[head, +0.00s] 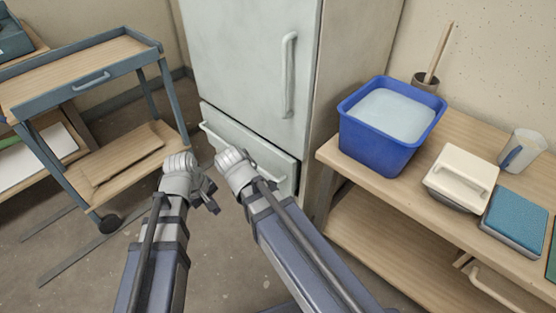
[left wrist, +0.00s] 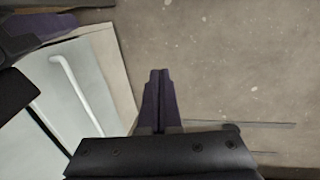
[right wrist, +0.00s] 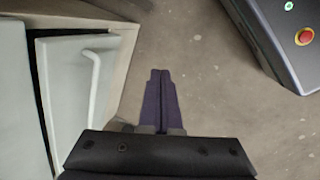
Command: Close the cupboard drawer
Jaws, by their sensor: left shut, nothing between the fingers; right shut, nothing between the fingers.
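The pale grey cupboard (head: 250,70) stands at the back centre of the head view. Its low drawer (head: 285,160) is partly open. A dark gap shows between the drawer front (right wrist: 75,70) and the cupboard body in the right wrist view. The white bar handle (right wrist: 95,85) runs along the front, also in the left wrist view (left wrist: 80,90). My left gripper (head: 207,191) is shut and empty, low in front of the drawer. My right gripper (right wrist: 160,75) is shut and empty over the floor, beside the drawer front; its fingers are mostly hidden in the head view.
A blue-grey wheeled cart (head: 85,75) stands at the left. A wooden bench (head: 400,190) on the right carries a blue bucket (head: 370,145), a white lidded box (head: 462,178), a teal sponge-like block (head: 515,218) and a mug (head: 522,150). The floor before the drawer is clear.

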